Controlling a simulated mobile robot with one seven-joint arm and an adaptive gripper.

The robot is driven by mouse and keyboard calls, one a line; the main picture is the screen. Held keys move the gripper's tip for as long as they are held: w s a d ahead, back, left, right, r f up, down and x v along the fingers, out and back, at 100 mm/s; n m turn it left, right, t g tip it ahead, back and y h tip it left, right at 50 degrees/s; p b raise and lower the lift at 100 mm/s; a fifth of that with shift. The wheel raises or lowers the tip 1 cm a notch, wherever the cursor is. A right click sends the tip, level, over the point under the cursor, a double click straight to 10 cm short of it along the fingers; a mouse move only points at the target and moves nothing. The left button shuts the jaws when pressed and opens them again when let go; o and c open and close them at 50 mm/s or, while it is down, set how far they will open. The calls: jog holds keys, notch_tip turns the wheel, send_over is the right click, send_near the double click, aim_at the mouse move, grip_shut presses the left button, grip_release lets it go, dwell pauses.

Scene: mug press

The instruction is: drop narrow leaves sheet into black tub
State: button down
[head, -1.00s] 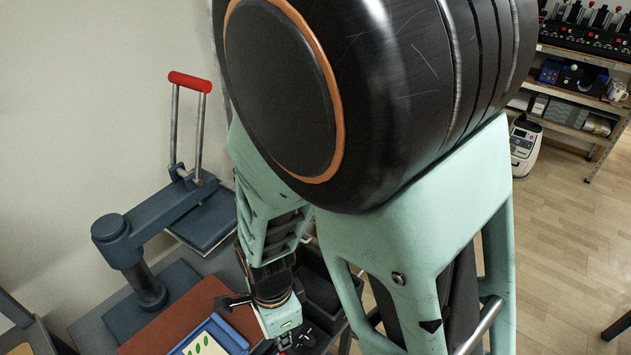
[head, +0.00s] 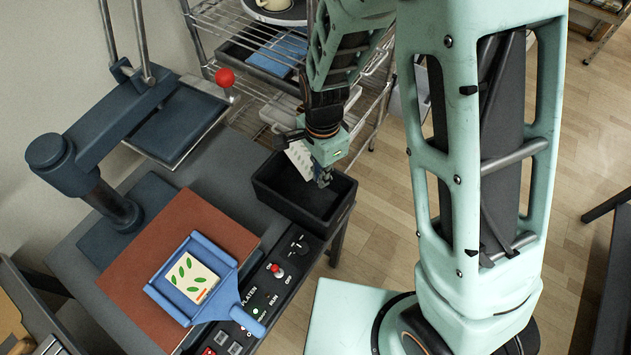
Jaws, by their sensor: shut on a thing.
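The black tub (head: 268,192) stands open at the back right corner of the press table. My gripper (head: 322,182) is over the tub and shut on a thin pale sheet (head: 299,157). The sheet hangs tilted at the left of the fingers, above the tub opening. Its marks are too small to tell whether they are narrow leaves. A cream square with green leaves and a small red mark (head: 190,274) lies in the blue scoop-shaped holder (head: 233,288), on the brown board.
The dark blue press (head: 95,165) with its red-knobbed lever (head: 224,77) stands left of the tub. A control panel (head: 268,290) runs along the table's front right edge. A wire shelf (head: 215,30) stands behind the tub.

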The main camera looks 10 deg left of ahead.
notch_tip(320, 180, down, 6)
jog(key=b, duration=0.4)
jog(key=shift+b, duration=0.35)
jog(key=c, duration=2)
grip_release()
notch_tip(320, 180, up, 12)
